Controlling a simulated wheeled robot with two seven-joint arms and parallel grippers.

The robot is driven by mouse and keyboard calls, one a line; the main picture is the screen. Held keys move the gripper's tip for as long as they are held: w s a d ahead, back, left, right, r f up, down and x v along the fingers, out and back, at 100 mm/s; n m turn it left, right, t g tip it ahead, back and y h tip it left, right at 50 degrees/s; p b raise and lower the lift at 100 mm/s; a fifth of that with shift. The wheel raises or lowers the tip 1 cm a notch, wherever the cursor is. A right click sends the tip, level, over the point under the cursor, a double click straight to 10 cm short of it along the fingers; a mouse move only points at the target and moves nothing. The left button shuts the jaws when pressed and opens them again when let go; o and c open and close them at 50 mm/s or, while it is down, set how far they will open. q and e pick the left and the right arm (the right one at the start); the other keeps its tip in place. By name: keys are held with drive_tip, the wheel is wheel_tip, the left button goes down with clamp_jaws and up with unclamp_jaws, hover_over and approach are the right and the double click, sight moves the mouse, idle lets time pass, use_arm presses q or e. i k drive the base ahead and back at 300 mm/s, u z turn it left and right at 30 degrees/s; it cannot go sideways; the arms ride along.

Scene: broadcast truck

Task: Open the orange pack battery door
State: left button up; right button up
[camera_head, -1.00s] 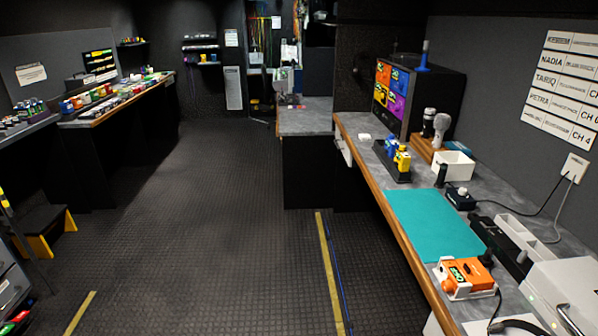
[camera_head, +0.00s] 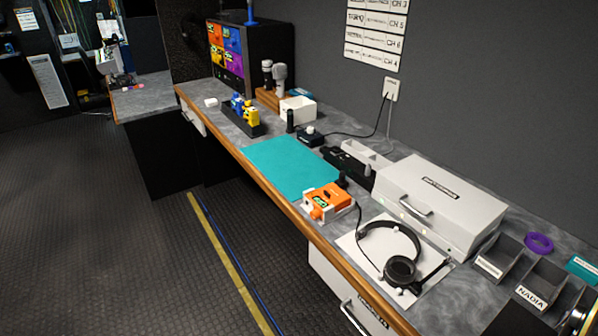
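The orange pack (camera_head: 326,198) lies on the grey worktop at the front edge of the teal mat, with white parts at its sides and a green-and-white label on its near face. A black piece stands at its back right corner, and a dark cable runs from there toward the headset. The battery door cannot be made out at this size. Neither of my grippers is in view.
The teal mat (camera_head: 285,166) is bare. A black headset (camera_head: 392,254) lies on a white sheet, with a white case (camera_head: 440,200) behind it. Blue and yellow packs (camera_head: 243,108) stand in a dark holder farther back. Open floor (camera_head: 120,250) lies left of the counter.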

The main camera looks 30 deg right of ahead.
sight(336, 196)
drive_tip(key=u, duration=0.2)
drive_tip(key=i, duration=2.05)
drive_tip(key=z, duration=3.05)
